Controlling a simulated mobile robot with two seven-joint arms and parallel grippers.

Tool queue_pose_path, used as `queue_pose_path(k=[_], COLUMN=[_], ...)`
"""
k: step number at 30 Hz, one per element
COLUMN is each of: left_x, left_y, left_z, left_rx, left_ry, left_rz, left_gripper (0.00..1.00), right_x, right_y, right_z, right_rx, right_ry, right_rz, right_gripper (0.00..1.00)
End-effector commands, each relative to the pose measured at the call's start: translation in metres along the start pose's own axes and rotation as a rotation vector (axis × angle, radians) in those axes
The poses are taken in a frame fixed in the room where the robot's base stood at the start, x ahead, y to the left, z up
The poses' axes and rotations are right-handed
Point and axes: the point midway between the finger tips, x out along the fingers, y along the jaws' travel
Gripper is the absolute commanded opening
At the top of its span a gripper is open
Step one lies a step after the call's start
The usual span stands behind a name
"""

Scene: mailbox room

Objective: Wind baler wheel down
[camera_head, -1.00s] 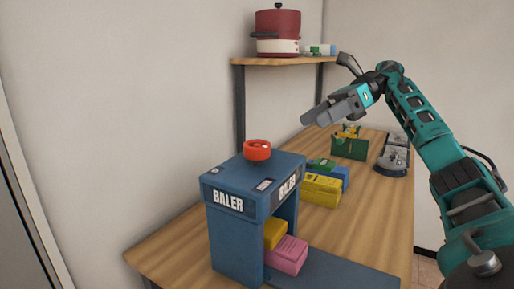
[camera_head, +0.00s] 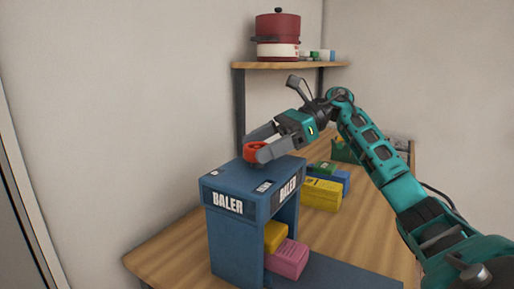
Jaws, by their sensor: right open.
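The blue baler (camera_head: 236,229) stands on the wooden table, with "BALER" labels on its top block. Its red wheel (camera_head: 252,147) sits on top, partly hidden by my right gripper. My right gripper (camera_head: 254,145) is open at the wheel, with one finger behind it and one in front. I cannot tell whether the fingers touch it. A yellow block (camera_head: 275,235) and a pink block (camera_head: 287,259) lie inside the baler under the top. My left gripper is not in view.
Yellow (camera_head: 321,195) and blue boxes stand on the table behind the baler. A green box (camera_head: 344,150) is partly hidden behind my right arm. A wall shelf (camera_head: 285,64) holds a red pot (camera_head: 277,28). A wall rises at the left.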

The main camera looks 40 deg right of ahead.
Motion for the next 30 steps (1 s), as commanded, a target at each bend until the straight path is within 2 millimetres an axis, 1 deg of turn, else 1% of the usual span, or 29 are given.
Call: queue_pose_path(k=[1,4,13,14,27,29,30], left_x=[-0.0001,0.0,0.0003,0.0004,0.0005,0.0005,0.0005], left_y=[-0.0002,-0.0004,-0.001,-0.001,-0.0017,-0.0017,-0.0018], left_z=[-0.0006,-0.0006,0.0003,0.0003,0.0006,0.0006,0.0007], left_rx=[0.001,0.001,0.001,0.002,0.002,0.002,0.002], left_ry=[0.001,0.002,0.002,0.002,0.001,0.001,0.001], left_rz=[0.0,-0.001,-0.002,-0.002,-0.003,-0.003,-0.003], left_gripper=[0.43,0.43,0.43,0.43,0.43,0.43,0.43], right_x=[0.0051,0.0104,0.0126,0.0125,0.0121,0.0121,0.0121], right_y=[0.0002,0.0001,0.0001,0.0001,0.0,0.0001,0.0], right_z=[0.0002,0.0,-0.0001,-0.0001,-0.0001,-0.0001,-0.0001], right_rx=[-0.001,-0.001,0.0,0.0,0.0,0.0,0.0], right_ry=[0.0,0.001,0.001,0.001,0.001,0.001,0.001], right_rz=[0.001,0.0,0.0,0.0,0.0,0.0,-0.001], right_gripper=[0.86,0.86,0.86,0.84,0.42,0.37,0.35])
